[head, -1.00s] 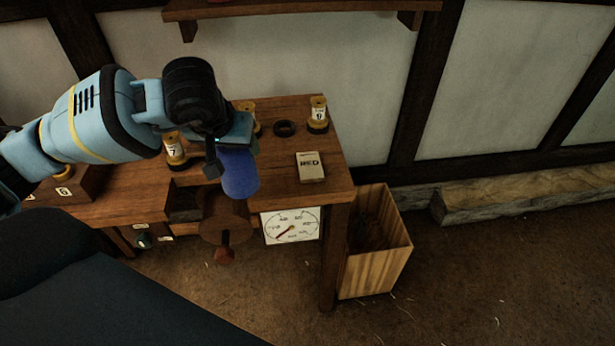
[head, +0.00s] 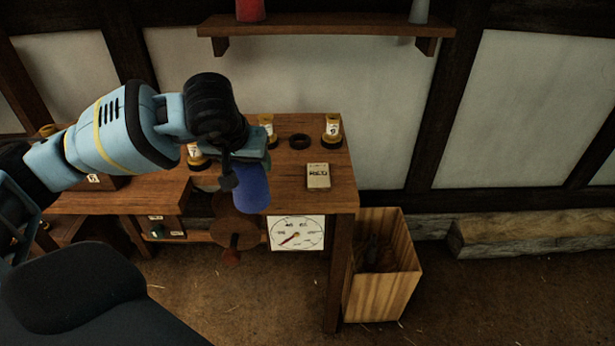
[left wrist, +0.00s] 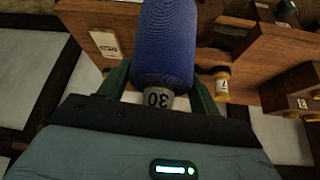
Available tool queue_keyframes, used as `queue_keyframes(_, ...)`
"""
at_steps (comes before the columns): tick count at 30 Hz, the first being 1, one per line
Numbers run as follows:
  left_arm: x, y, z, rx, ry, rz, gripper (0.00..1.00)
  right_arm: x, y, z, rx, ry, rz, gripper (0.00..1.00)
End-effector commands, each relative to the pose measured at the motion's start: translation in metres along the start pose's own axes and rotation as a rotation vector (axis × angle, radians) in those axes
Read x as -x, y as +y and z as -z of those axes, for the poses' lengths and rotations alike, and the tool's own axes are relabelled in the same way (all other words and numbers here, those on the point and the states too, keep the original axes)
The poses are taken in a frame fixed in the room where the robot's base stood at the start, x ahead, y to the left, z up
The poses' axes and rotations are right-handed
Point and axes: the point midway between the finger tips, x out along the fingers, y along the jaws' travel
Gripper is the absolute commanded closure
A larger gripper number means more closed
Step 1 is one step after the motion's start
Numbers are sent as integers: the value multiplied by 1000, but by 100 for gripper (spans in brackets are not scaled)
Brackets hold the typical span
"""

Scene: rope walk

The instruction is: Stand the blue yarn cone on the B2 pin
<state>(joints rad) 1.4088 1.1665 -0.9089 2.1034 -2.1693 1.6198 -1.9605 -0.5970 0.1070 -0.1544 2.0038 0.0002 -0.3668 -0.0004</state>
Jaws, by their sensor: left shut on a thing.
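The blue yarn cone (head: 252,190) hangs below my left gripper (head: 240,165) in the head view, above the front edge of the bench. In the left wrist view the blue cone (left wrist: 165,45) lies between the two fingers of my left gripper (left wrist: 160,92), which is shut on it. A pale end marked 30, upside down in the picture, shows near the fingers. I cannot make out a pin marked B2 in these frames. My right gripper is not in view.
The wooden bench (head: 345,185) holds several yellow labelled spools, such as one at the right (head: 332,130), a dark ring (head: 300,141) and a small card box (head: 318,176). A dial (head: 296,233) faces front. A wooden bin (head: 400,270) stands right. A shelf (head: 320,26) hangs above.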

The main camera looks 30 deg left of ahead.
Motion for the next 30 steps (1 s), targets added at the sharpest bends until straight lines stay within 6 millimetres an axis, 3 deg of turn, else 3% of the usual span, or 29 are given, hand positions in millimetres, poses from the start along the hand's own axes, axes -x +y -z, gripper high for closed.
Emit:
queue_keyframes(5,-8,5,15,3,2,-3,78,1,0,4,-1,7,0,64)
queue_keyframes(15,-44,22,65,2,1,-2,78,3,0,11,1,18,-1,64)
queue_keyframes(30,-86,39,123,1,1,-1,78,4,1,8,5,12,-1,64)
